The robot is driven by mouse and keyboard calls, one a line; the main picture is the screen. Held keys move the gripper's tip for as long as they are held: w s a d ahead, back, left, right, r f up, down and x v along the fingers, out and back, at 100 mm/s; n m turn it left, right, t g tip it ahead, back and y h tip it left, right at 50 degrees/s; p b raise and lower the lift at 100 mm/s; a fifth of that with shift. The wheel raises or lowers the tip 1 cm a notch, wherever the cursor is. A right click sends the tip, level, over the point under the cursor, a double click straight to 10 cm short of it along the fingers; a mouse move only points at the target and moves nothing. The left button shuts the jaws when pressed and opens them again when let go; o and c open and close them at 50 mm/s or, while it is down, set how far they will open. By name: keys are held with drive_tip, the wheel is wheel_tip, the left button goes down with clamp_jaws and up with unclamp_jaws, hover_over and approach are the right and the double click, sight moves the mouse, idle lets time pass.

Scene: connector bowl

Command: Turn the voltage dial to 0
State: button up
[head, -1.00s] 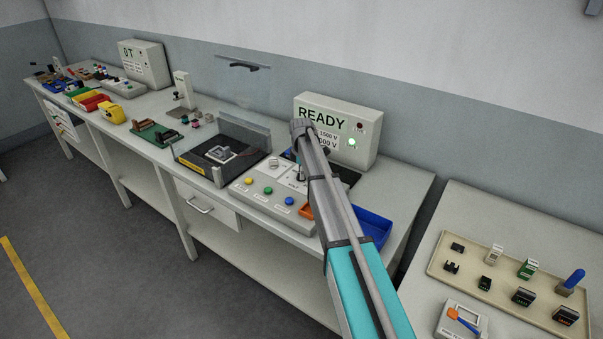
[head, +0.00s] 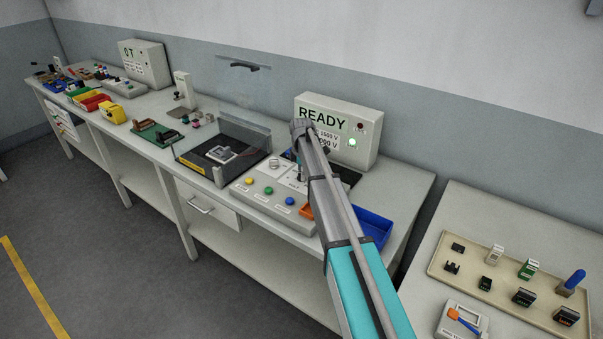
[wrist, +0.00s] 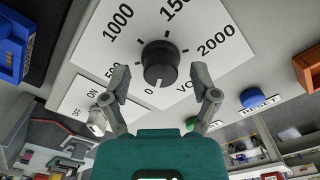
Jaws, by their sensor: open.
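The voltage dial (wrist: 160,63) is a round black knob on a white scale plate (wrist: 215,62) marked 0, 500, 1000, 1500 and 2000. A short pale line shows on the knob's near edge, close to the 0 mark. My gripper (wrist: 161,84) is open, one finger on each side of the dial, with visible gaps to it; I cannot tell the fingertips' height over the plate. In the head view my arm hides most of the dial area on the control panel (head: 262,203).
Beside the dial are a blue RESET button (wrist: 252,98) and an ON/OFF switch (wrist: 97,121). A blue tray (head: 372,228) lies right of the panel. Behind stands a box reading READY (head: 365,125) with a lit green lamp. A clear-walled fixture (head: 190,160) stands to the left.

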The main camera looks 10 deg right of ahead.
drive_tip(key=shift+m, duration=0.5)
